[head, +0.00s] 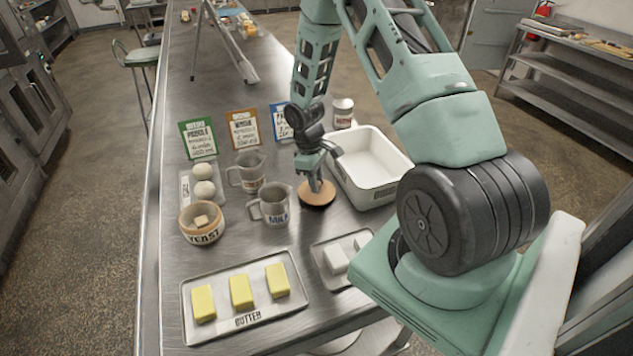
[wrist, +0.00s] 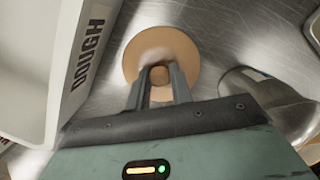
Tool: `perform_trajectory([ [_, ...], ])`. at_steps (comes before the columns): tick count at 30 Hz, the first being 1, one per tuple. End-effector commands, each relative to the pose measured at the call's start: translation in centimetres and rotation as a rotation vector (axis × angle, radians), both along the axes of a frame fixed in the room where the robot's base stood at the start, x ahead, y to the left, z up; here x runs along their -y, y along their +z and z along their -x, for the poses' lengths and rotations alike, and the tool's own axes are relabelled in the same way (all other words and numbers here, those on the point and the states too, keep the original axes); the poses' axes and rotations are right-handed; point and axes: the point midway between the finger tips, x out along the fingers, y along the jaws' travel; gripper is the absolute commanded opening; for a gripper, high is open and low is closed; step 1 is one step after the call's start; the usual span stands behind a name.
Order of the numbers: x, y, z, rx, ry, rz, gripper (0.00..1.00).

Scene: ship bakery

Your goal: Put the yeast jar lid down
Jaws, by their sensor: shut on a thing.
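The yeast jar lid (head: 318,197) is a round tan disc with a knob, right of the milk jug and left of the white dough bin. My gripper (head: 315,184) is shut on its knob from above. In the wrist view the lid (wrist: 185,50) lies flat between the fingertips (wrist: 160,74), very near or on the steel table; I cannot tell whether it touches. The open yeast jar (head: 202,226), a tan bowl labelled YEAST, stands at the left with a pale block inside.
The white dough bin (head: 338,172) is close on the lid's right, and the milk jug (head: 272,207) close on its left. A second jug (head: 247,173) stands behind. The butter tray (head: 250,318) and a smaller tray (head: 320,262) are in front. Cards (head: 198,139) stand at the back.

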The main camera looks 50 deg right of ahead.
Motion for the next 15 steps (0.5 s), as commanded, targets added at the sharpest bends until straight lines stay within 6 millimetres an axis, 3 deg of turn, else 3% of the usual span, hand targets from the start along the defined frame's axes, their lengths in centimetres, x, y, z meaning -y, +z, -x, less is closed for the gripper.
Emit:
perform_trajectory([
  [5,0.0,-1.5,0.0,0.0,-0.001,-0.001,0.0],
  [15,0.0,-1.9,0.0,0.001,-0.001,0.0,0.0],
])
